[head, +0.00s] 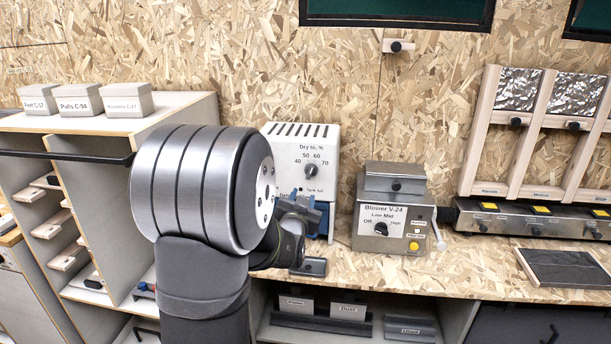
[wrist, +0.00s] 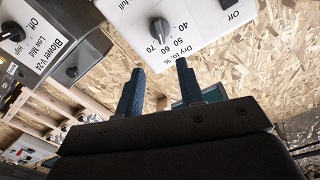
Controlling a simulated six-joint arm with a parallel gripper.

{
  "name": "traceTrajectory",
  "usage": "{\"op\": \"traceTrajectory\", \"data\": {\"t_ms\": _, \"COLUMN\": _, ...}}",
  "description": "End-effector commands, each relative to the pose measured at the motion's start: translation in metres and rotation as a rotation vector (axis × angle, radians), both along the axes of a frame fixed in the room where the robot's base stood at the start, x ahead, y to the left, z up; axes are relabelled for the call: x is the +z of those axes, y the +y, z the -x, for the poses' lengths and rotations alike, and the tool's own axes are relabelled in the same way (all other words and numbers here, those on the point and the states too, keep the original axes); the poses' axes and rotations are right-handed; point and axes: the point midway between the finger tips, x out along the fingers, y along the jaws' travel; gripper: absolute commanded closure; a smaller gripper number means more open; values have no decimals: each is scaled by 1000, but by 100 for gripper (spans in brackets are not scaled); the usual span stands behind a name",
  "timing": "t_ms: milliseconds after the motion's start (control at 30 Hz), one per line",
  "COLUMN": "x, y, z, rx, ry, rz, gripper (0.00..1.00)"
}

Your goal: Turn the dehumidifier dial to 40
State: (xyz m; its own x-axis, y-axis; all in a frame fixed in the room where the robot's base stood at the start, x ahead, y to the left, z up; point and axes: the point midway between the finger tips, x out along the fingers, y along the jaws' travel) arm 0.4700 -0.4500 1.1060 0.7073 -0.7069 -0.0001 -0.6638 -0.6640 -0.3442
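The dehumidifier (head: 275,145) is a white box on the bench against the back wall, and its panel also shows at the top of the wrist view (wrist: 195,45). Its round dark dial (head: 311,171) is marked "Dry to, %" with 40, 50, 60 and 70. The dial also shows in the wrist view (wrist: 160,30); its pointer seems to be near 60 to 70, but I cannot read it exactly. My gripper (wrist: 158,68) is open and empty, its two blue fingers apart from the dial. In the head view my arm hides the dehumidifier's lower left.
A second knob (wrist: 226,4) marked "Off" shows on the panel in the wrist view. The grey Blower V-24 box (head: 390,222) stands just right of the dehumidifier. A small dark tray (head: 310,267) lies on the bench in front. Labelled boxes (head: 80,98) stand on the left shelf.

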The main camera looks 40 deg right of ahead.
Motion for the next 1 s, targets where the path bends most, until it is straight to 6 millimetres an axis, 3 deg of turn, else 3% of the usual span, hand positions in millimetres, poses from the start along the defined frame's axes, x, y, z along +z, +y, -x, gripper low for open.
{"op": "traceTrajectory", "data": {"t_ms": 600, "x": 0, "y": -84, "z": -84, "rx": 1, "ry": 1, "rz": 2, "gripper": 65}}
{"op": "traceTrajectory", "data": {"t_ms": 1000, "x": 0, "y": -98, "z": -98, "rx": 0, "ry": 2, "rz": 1, "gripper": 65}}
